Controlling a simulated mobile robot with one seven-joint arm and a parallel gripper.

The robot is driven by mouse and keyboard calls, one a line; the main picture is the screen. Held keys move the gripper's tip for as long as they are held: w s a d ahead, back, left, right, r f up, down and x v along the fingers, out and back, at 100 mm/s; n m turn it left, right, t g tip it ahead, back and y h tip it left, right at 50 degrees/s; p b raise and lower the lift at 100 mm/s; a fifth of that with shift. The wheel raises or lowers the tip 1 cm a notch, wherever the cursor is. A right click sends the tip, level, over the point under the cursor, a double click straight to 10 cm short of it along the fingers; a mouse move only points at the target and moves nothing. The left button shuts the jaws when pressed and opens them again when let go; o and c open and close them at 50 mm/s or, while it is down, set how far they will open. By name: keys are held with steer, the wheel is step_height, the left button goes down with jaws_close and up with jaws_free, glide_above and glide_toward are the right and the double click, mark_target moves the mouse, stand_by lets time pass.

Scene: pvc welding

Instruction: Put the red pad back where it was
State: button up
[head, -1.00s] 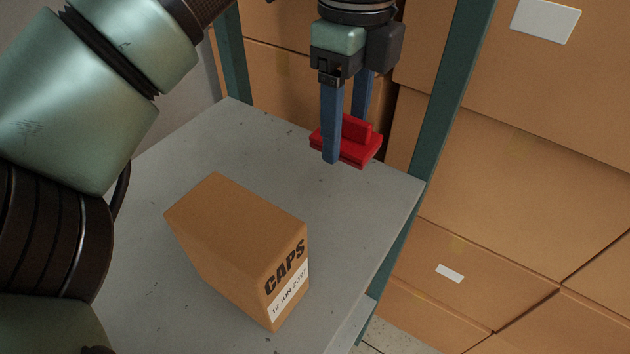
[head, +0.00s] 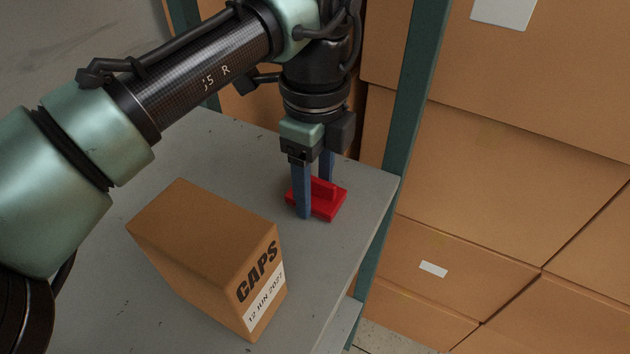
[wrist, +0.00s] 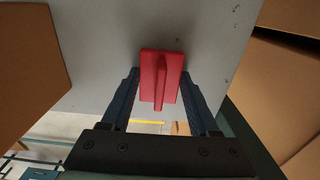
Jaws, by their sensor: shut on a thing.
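The red pad (head: 330,202) is a flat red plate with a raised ridge along its top. In the head view it is low over the right part of the grey tabletop (head: 225,160), near the right edge. It looks level, and I cannot tell if it touches the surface. My gripper (head: 316,200) points down and is shut on the pad, with a blue finger on either side of the ridge. In the wrist view the pad (wrist: 160,75) sits between the two fingers, with its ridge pointing towards the camera.
A cardboard box marked CAPS (head: 205,250) stands on the tabletop to the left of and nearer than the pad. A green post (head: 405,110) rises at the table's right edge. Stacked cartons (head: 500,170) fill the right and back. Bare tabletop lies around the pad.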

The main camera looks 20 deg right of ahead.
mark_target(315, 179)
steer(key=o, duration=1.3)
steer(key=shift+f, duration=0.1)
step_height(315, 179, up, 12)
steer(key=shift+r+p, duration=0.15)
steer(key=shift+p, duration=0.8)
